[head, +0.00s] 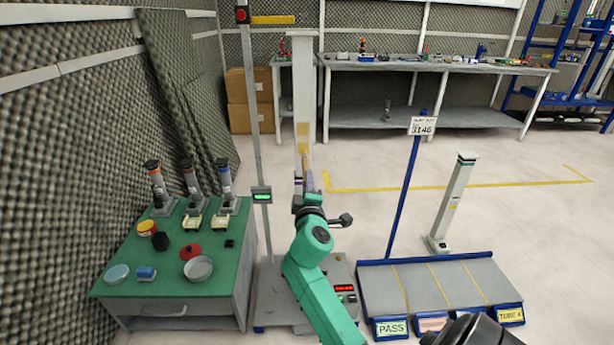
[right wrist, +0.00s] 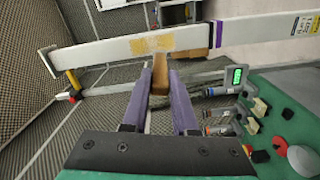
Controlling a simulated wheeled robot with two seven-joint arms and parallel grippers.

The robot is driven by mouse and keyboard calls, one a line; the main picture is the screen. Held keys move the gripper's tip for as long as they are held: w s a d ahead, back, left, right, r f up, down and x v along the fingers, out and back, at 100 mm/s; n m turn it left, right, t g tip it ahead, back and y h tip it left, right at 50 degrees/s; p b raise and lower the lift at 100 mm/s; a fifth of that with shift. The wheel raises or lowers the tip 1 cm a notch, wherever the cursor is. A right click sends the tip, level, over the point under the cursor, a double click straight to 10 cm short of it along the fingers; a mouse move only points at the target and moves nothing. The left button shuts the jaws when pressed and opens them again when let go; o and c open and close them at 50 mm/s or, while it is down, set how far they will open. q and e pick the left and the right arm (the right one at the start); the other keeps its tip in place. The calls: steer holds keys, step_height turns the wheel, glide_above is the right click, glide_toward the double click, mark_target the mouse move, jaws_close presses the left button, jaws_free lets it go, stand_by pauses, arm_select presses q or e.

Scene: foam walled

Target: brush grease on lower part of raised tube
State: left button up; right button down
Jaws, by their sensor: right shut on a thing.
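The raised tube (head: 304,85) is a pale upright column at the middle of the head view; it crosses the right wrist view (right wrist: 100,52) sideways. A yellowish-tan grease patch (head: 303,136) is on its lower part, and the patch also shows in the right wrist view (right wrist: 150,44). My right gripper (head: 304,182) is in front of the tube's lower end. Its purple fingers are shut on a brown brush (right wrist: 160,72), whose end is at the lower edge of the patch; I cannot tell whether it touches.
A green-topped bench (head: 150,262) with bowls and several upright tools is at left. A thin grey post (head: 252,110) with a green display stands beside the tube. At right are a low rack (head: 440,285), a blue sign post (head: 403,195) and another pale column (head: 452,205).

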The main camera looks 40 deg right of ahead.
steer(key=v, duration=0.3)
stand_by(0.5)
stand_by(0.6)
